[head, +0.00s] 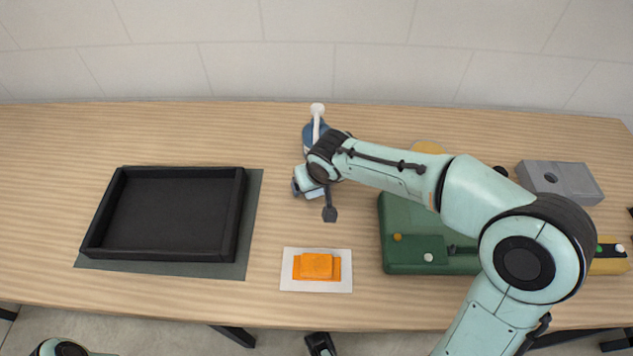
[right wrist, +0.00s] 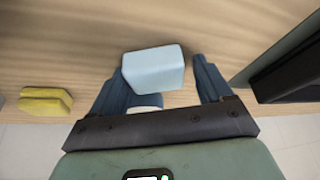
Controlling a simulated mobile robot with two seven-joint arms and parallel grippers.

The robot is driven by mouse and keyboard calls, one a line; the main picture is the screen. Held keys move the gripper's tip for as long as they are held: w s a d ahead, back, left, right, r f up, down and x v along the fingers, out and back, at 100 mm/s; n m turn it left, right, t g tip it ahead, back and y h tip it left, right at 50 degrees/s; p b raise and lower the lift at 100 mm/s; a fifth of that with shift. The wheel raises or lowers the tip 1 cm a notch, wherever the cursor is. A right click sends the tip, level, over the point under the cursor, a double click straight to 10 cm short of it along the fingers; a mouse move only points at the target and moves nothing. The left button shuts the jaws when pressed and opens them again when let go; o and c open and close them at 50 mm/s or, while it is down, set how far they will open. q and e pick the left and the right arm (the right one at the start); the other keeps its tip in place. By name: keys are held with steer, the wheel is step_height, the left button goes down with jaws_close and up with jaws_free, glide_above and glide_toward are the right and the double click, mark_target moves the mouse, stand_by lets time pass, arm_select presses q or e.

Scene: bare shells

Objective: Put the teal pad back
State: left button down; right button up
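A pale blue, rounded block, seemingly the teal pad (right wrist: 154,70), lies between the spread fingers of my right gripper (right wrist: 165,75). A narrow gap shows on its right side; on its left it comes close to the finger, and contact is unclear. In the head view the pad (head: 315,194) is partly hidden by my right gripper (head: 313,200), low over the table's middle. Whether the pad rests on the table is unclear.
A blue pump bottle (head: 309,135) stands just behind my right gripper. A black tray (head: 92,240) on a grey mat (head: 254,215) lies left. An orange block (head: 316,266) on a white card (head: 317,287) lies in front. A green case (head: 400,266) and grey box (head: 565,182) are right.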

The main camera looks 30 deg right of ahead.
steer(key=shift+s+d+f, duration=0.25)
steer(key=shift+s+f, duration=0.05)
steer(key=shift+f, duration=0.4)
steer(key=shift+r+p, duration=0.6)
steer(key=w+p+v, duration=0.1)
steer(key=v, duration=1.1)
steer(key=shift+r+p, duration=0.35)
steer(key=shift+p, duration=0.05)
